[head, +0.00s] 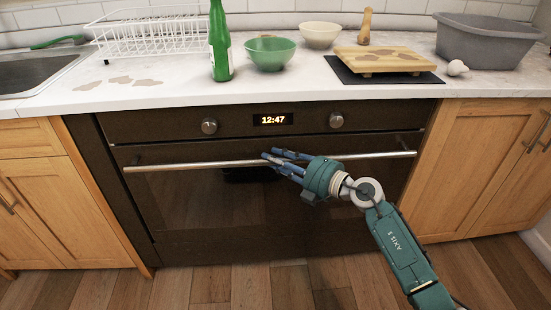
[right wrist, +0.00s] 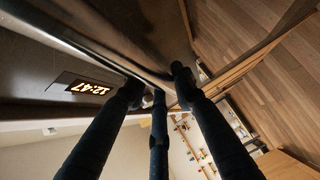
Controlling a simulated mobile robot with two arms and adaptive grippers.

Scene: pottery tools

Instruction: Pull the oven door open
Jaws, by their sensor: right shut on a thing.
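The dark oven (head: 280,190) is built in under the counter, and its glass door looks closed in the head view. A long metal handle bar (head: 190,165) runs across the top of the door. My right gripper (head: 270,158) is shut on the handle near its middle, with its blue fingers reaching it from the right. In the right wrist view its dark fingers (right wrist: 155,88) close in at the bar, and the exact contact is partly hidden. The lit clock (head: 273,119) reads 12:47. My left gripper is not in view.
Two knobs (head: 209,126) flank the clock. The counter holds a green bottle (head: 220,50), a green bowl (head: 270,54), a cutting board (head: 386,60) and a grey tub (head: 488,42). Wooden cabinets (head: 478,150) stand on both sides. The floor (head: 270,285) before the oven looks clear.

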